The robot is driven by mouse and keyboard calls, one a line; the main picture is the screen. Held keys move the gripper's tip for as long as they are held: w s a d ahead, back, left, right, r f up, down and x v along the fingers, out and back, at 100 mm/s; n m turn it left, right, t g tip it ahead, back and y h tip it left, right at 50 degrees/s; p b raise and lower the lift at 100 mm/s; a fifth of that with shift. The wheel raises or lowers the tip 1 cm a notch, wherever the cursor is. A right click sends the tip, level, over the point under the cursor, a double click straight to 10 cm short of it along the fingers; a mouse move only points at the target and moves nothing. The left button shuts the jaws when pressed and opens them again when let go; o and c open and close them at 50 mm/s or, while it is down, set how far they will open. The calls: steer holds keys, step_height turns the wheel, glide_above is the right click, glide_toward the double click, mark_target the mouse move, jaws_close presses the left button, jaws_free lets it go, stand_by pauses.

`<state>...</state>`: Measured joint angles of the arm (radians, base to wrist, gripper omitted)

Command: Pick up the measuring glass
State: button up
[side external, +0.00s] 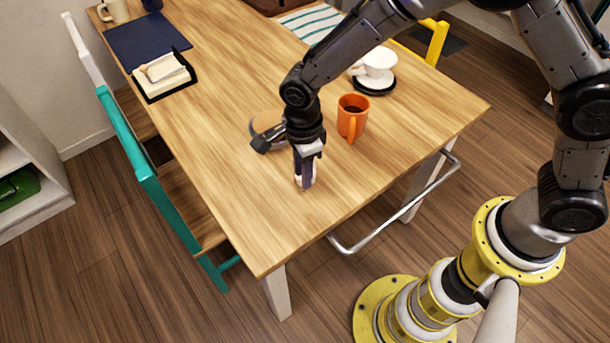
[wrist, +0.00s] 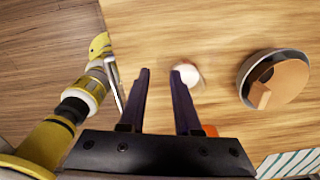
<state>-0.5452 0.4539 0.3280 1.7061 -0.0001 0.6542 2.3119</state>
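A small, pale, round thing (wrist: 187,75), blurred and possibly the measuring glass, shows in the wrist view just right of my right finger's tip. In the side view a small pale patch (side external: 299,181) shows at my fingertips, mostly hidden by them. My gripper (side external: 305,180) points down close above the table near its front end. In the wrist view my gripper (wrist: 160,72) has its two dark fingers apart, with only bare wood seen between them. I cannot tell whether a finger touches the pale thing.
An orange mug (side external: 351,118) stands close right of my gripper. A round dark-rimmed container (wrist: 275,78) with a tan top is nearby. A white cup (side external: 375,63) on a dark-edged saucer stands further back. The table's front left corner (side external: 262,245) is clear.

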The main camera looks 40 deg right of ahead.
mark_target(302, 197)
step_height(302, 197, down, 7)
steer(key=shift+f, duration=0.15)
steer(key=shift+w, duration=0.1)
stand_by(0.3)
jaws_close()
stand_by(1.3)
